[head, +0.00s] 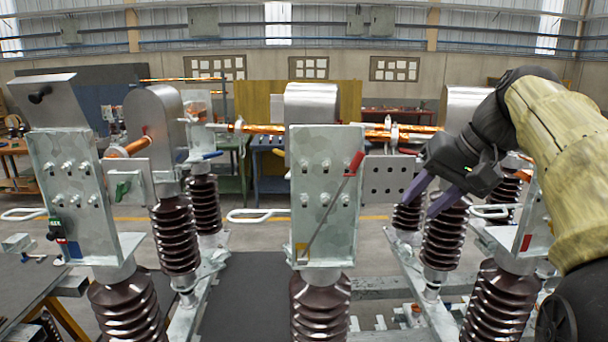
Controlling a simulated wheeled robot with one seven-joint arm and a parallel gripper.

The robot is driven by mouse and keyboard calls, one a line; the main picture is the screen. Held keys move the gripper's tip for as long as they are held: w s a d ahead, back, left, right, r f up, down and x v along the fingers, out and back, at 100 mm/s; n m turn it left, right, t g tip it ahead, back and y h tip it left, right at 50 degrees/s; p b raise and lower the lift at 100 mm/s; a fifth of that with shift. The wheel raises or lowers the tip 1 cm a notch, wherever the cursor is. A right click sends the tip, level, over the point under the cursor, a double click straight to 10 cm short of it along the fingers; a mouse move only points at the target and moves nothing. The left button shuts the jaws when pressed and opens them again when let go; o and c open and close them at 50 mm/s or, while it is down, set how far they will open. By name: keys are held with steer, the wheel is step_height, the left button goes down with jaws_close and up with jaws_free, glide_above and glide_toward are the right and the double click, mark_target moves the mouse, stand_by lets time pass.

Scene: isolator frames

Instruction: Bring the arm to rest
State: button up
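My gripper (431,195) is at the right of the head view, at the end of my arm, which comes in from the right edge. Its two purple-grey fingers point down and left and are spread apart, with nothing between them. They hang in front of the right isolator pole, close to a grey plate with holes (387,182). I cannot tell whether they touch anything. Part of the right pole is hidden behind my arm.
Isolator poles with brown ribbed insulators (320,306) stand left, middle and right. The middle metal plate (325,192) carries a red-handled lever (333,204). Copper bars (262,128) run behind. A dark table (28,290) is at lower left. Workbenches stand at the back.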

step_height(320, 180, down, 22)
steer(key=a+g+h+b, duration=0.1)
steer(key=a+h+b, duration=0.1)
steer(key=b, duration=0.1)
steer(key=s+a+f+n+h+b, duration=0.1)
steer(key=s+f, duration=0.5)
steer(key=f, duration=0.4)
steer(key=s+a+f+h+b, duration=0.1)
steer(key=s+a+f+b, duration=0.1)
steer(key=s+f, duration=0.4)
step_height(320, 180, down, 5)
steer(key=shift+r+n+g+h, duration=0.15)
steer(key=shift+n+g+h, duration=0.15)
steer(key=shift+n+g, duration=0.1)
steer(key=shift+s, duration=0.1)
steer(key=shift+d, duration=0.1)
